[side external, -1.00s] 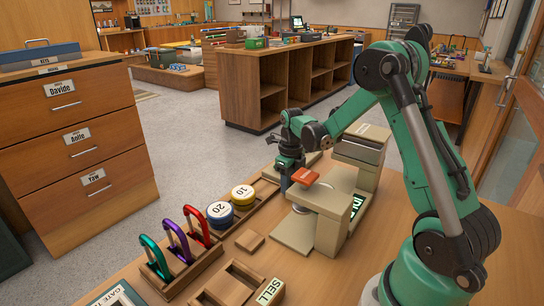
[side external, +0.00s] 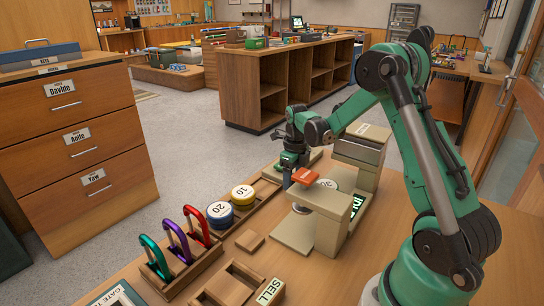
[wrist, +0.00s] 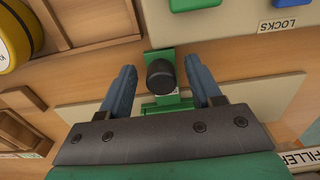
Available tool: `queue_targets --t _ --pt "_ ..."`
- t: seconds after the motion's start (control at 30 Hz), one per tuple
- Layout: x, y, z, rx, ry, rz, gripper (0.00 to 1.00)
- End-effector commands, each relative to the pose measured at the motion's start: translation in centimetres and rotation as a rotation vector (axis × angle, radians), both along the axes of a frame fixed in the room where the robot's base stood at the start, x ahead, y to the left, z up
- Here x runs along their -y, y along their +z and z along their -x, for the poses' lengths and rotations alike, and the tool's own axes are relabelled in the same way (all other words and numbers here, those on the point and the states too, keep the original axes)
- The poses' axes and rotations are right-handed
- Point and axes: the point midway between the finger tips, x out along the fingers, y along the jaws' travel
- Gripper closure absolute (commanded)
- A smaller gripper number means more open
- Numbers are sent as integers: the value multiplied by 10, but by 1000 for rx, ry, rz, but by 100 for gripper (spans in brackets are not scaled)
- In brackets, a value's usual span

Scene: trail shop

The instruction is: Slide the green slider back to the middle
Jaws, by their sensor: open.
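The green slider (wrist: 159,103) shows in the wrist view as a green piece with a round black knob (wrist: 160,73) standing on it. It lies close to a pale plate. My gripper (wrist: 160,78) is open, with one blue-grey finger on each side of the knob and a gap on both sides. The slider cannot be made out there, behind the gripper and press. The ends of its travel are not clear in either view.
Discs marked 20 (side external: 219,213) and 10 (side external: 243,193) sit in a wooden tray to the left. Coloured clips (side external: 180,240) stand in front of them. A LOCKS label (wrist: 284,24) is at upper right.

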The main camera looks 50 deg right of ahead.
Motion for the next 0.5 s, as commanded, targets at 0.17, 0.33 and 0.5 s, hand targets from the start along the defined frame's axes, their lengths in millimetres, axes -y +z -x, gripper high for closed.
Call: queue_targets --t 0.17,0.33,0.5 --pt "0 12 0 0 0 0 42" --pt "0 23 0 0 0 0 42" --pt "0 34 0 0 0 0 42"
